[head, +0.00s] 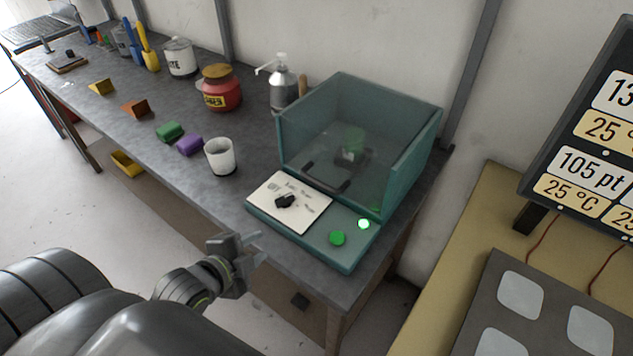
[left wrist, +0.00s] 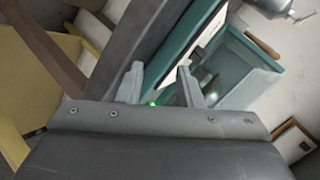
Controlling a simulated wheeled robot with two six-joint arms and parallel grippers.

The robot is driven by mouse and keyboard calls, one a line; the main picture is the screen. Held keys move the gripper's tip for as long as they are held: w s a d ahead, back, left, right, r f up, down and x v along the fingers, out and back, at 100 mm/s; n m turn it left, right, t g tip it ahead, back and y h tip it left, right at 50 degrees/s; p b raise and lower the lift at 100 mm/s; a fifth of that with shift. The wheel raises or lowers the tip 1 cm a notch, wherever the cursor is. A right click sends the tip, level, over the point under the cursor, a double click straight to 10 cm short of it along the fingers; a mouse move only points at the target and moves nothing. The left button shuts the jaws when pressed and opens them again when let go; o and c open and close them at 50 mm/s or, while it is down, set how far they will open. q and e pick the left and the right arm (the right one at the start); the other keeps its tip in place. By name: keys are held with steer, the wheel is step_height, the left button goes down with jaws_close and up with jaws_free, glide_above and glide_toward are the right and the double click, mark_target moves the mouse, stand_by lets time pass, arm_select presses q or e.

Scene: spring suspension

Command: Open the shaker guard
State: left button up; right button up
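The shaker (head: 343,258) stands at the right end of the grey bench. Its see-through teal guard (head: 303,135) is down, and a dark handle (head: 320,177) shows low on its front. Behind the guard, a green item (head: 353,140) sits on a dark holder, seen dimly. My left gripper (head: 256,248) is open and empty, in front of the bench's front edge and apart from the shaker, to the lower left of its panel. The left wrist view shows its two fingers (left wrist: 160,88) spread, with teal shaker parts beyond. My right gripper is not in view.
The panel carries a white label with a dark knob (head: 286,201), a green button (head: 337,238) and a lit green lamp (head: 364,224). A white cup (head: 220,156) stands left of the shaker. A pump bottle (head: 283,85) and red jar (head: 221,88) stand behind.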

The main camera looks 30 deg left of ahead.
arm_select(q)
step_height(320, 180, up, 8)
steer(key=w+d+m+t+h, duration=0.1)
steer(key=d+m+t+h, duration=0.15)
steer(key=m, duration=0.45)
steer(key=t+p, duration=0.1)
steer(key=p, duration=0.2)
glide_toward(316, 179)
steer(key=x, duration=0.8)
steer(key=shift+w+d+f, duration=0.15)
steer(key=shift+w+f, duration=0.15)
steer(key=shift+f, duration=0.1)
steer(key=shift+w+d+f, duration=0.1)
steer(key=shift+w+f, duration=0.15)
steer(key=shift+w, duration=0.4)
jaws_close()
